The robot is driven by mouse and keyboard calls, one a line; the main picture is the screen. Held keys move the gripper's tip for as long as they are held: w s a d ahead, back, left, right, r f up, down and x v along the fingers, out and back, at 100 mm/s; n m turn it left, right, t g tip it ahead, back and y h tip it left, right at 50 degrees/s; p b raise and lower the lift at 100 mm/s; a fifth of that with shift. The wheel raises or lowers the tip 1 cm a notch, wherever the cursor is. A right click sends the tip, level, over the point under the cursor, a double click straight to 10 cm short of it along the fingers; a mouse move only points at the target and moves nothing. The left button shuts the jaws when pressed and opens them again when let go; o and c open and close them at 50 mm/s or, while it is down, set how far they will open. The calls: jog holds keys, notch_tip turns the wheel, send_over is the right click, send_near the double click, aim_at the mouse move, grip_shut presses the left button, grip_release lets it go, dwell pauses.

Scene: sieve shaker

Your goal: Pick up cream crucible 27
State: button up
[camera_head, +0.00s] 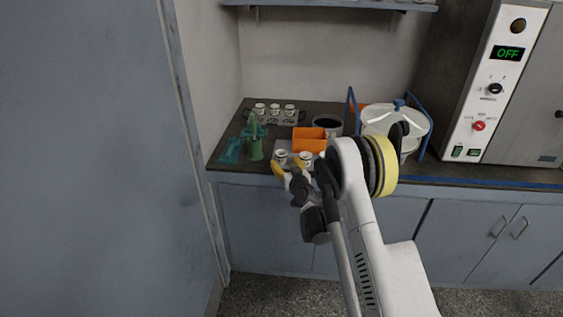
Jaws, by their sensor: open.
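Small cream crucibles stand in two groups on the dark counter, and their numbers are too small to read, so I cannot tell which is 27. In the front group, one crucible (281,155) is at the left, another crucible (305,157) is beside it, and a third is partly hidden by my arm. Three more crucibles (274,109) stand in a row on a rack at the back. My gripper (287,168), with yellow fingertips, is open at the counter's front edge, close to the front left crucibles. I cannot tell whether it touches one.
An orange box (309,139) stands just behind the front crucibles. A green stand (254,140) and a teal object (232,150) are to the left. A dark round container (327,123) and a large white pot (395,122) are behind. A control cabinet (495,85) reads OFF at right.

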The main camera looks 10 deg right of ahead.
aim_at(283, 160)
jog(key=w, duration=0.1)
jog(key=w+b, duration=0.1)
jog(key=w, duration=0.2)
jog(key=shift+a+f+b, duration=0.3)
jog(key=shift+a+b, duration=0.05)
jog(key=c, duration=1.3)
jog(key=shift+r, duration=0.15)
